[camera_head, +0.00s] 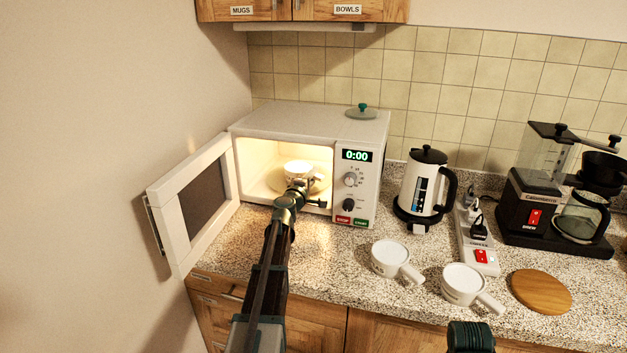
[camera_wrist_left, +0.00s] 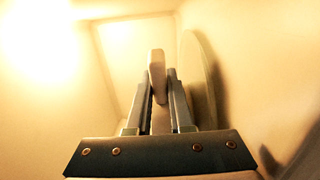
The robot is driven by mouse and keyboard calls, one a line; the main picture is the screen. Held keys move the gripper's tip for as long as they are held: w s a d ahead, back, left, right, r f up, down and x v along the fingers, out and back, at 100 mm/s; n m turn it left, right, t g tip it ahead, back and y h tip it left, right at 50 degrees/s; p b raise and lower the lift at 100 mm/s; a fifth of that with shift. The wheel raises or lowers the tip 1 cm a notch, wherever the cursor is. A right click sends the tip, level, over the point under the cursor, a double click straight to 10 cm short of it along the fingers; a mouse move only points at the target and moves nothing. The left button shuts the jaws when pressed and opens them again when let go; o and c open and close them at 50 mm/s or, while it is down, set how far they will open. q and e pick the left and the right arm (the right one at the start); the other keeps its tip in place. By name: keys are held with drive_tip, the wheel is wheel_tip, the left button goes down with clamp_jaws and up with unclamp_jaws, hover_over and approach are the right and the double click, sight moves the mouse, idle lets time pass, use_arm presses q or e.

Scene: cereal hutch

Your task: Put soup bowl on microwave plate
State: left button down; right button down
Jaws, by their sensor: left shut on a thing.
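The white soup bowl (camera_head: 299,168) is inside the lit, open microwave (camera_head: 286,123), over the round microwave plate (camera_head: 322,184). I cannot tell whether it touches the plate. My left gripper (camera_head: 298,187) reaches in through the opening and is shut on the bowl's handle. In the left wrist view, the pale handle (camera_wrist_left: 157,68) stands between my left fingers (camera_wrist_left: 158,98), and the edge of the plate (camera_wrist_left: 197,75) shows to their right. The rest of the bowl is not clearly visible there. My right gripper is not in view.
The microwave door (camera_head: 200,200) stands open to the left. Two white handled bowls (camera_head: 389,258) (camera_head: 463,284) sit on the counter at front right, by a round wooden board (camera_head: 541,291).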

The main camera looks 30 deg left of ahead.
use_arm(q)
drive_tip(key=c, duration=0.8)
unclamp_jaws()
drive_tip(key=shift+r, duration=0.2)
drive_tip(key=s, duration=0.4)
drive_tip(key=s+d, duration=0.1)
drive_tip(key=s, duration=0.3)
drive_tip(key=s+d, duration=0.1)
drive_tip(key=s, duration=0.3)
drive_tip(key=shift+f, duration=0.1)
